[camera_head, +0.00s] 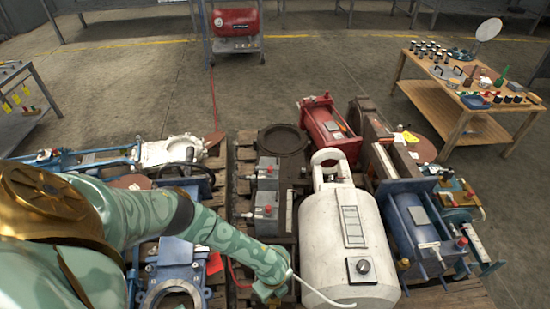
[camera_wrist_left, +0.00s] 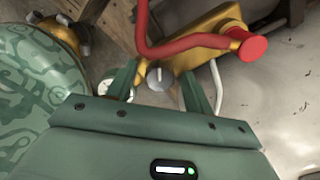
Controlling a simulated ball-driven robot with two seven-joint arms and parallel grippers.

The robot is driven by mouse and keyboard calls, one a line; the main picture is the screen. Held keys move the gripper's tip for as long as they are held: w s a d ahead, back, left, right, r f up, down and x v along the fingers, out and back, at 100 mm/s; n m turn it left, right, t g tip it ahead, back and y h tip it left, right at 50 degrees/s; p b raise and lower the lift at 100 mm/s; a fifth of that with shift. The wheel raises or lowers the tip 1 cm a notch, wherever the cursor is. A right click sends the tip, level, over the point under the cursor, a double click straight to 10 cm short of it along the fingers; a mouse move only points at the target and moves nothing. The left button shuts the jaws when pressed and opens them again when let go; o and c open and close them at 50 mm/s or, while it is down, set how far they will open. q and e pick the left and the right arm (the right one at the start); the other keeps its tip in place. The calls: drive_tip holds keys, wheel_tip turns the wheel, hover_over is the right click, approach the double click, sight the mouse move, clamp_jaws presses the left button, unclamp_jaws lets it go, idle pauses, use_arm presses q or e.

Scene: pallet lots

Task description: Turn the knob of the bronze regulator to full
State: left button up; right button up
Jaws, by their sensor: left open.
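The bronze regulator (camera_wrist_left: 205,50) shows in the left wrist view as a gold-coloured body with a red hose and a round red cap (camera_wrist_left: 253,48). A small grey knob (camera_wrist_left: 158,78) with a pale pointer mark sits at its near side. My left gripper (camera_wrist_left: 159,72) is open, with one finger on each side of the knob; I cannot tell whether either touches it. A white round gauge (camera_wrist_left: 117,90) is partly hidden behind the left finger. In the head view my left gripper (camera_head: 272,289) is low in the middle and hides the regulator. My right gripper is not in view.
A large white tank (camera_head: 345,235) lies right of my left gripper. Grey boxes (camera_head: 267,205) and blue machinery (camera_head: 172,275) crowd the wooden pallets. A red machine (camera_head: 328,130) stands beyond. A wooden table (camera_head: 455,100) with small items stands far right. The floor behind is mostly free.

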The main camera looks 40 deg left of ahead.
use_arm(q)
drive_tip(key=shift+c, duration=0.3)
drive_tip(key=c, duration=0.9)
